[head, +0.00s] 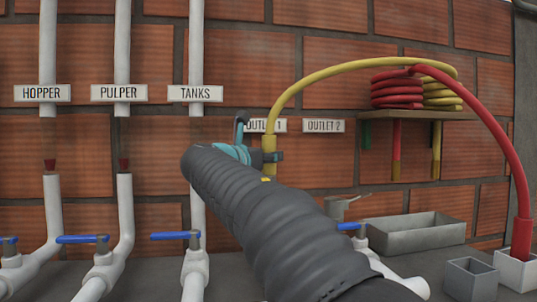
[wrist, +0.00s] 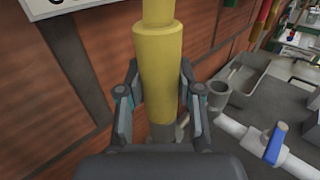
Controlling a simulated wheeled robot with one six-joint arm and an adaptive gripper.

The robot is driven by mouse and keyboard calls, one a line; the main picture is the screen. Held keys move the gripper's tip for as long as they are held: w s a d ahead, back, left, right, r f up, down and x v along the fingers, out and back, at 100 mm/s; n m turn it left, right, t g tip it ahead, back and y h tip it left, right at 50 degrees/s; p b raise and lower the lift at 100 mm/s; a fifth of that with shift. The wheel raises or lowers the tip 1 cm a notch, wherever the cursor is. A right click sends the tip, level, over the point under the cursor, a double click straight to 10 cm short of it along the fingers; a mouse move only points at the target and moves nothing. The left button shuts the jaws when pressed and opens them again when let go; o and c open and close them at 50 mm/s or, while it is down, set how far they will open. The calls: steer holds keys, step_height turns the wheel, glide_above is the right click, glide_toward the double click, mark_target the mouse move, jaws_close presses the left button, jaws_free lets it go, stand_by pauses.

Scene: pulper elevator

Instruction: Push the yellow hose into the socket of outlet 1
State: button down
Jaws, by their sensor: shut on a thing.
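The yellow hose (head: 350,64) arches from the shelf coils down to my gripper (head: 258,154), under the OUTLET 1 label (head: 265,125). In the wrist view, my gripper (wrist: 158,98) is shut on the thick yellow end sleeve of the hose (wrist: 158,55), which stands roughly upright between the two fingers. A greyish piece shows below the sleeve (wrist: 160,132); I cannot tell whether it is the hose tip or a socket. The socket of outlet 1 is not clearly visible in the head view, where my arm covers the area below the label.
White pipes with blue valves (head: 175,235) stand left. Another blue valve (wrist: 276,143) is right of the hose. A metal cup (head: 340,207), grey tray (head: 415,233) and box (head: 470,280) lie right. The red hose (head: 500,135) drops into a white box (head: 517,272).

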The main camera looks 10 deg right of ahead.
steer(key=shift+f, duration=0.55)
steer(key=shift+p, duration=0.65)
stand_by(1.5)
steer(key=shift+f+b, duration=1.9)
steer(key=shift+f, duration=0.95)
steer(key=c, duration=0.7)
jaws_free()
steer(key=v, duration=1.2)
steer(key=shift+r, duration=0.1)
